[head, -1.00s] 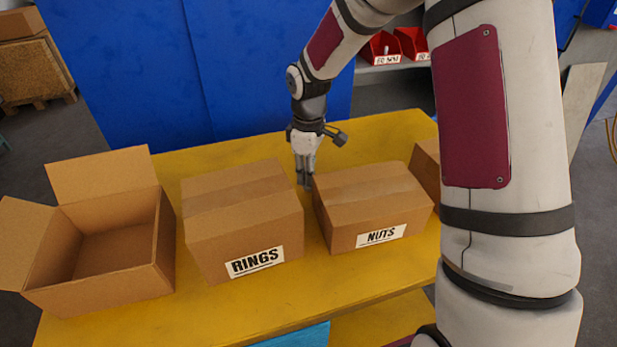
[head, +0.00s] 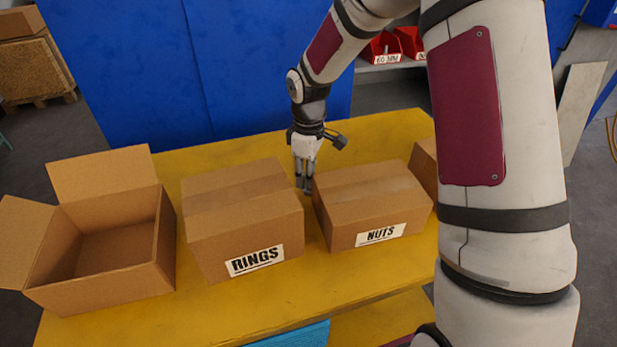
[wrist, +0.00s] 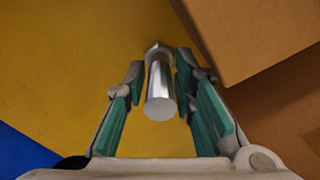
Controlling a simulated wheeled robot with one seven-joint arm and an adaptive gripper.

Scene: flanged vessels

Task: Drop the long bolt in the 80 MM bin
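The long bolt (wrist: 160,88) is silver. In the wrist view it stands on the yellow table with its shank end toward the camera and its hex head at the far end. My gripper (wrist: 160,78) is open, with its teal-padded fingers on either side of the bolt and narrow gaps between. In the head view my gripper (head: 304,186) is low between the RINGS and NUTS boxes, and the bolt is not visible there. Two red bins stand at the back; the left one (head: 383,46) reads 60 MM. The right one (head: 411,42) has its label mostly hidden by my arm.
The closed RINGS box (head: 240,215) and closed NUTS box (head: 375,205) stand close on both sides of my gripper. An open empty box (head: 100,270) is at left. A blue panel (head: 255,60) stands behind.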

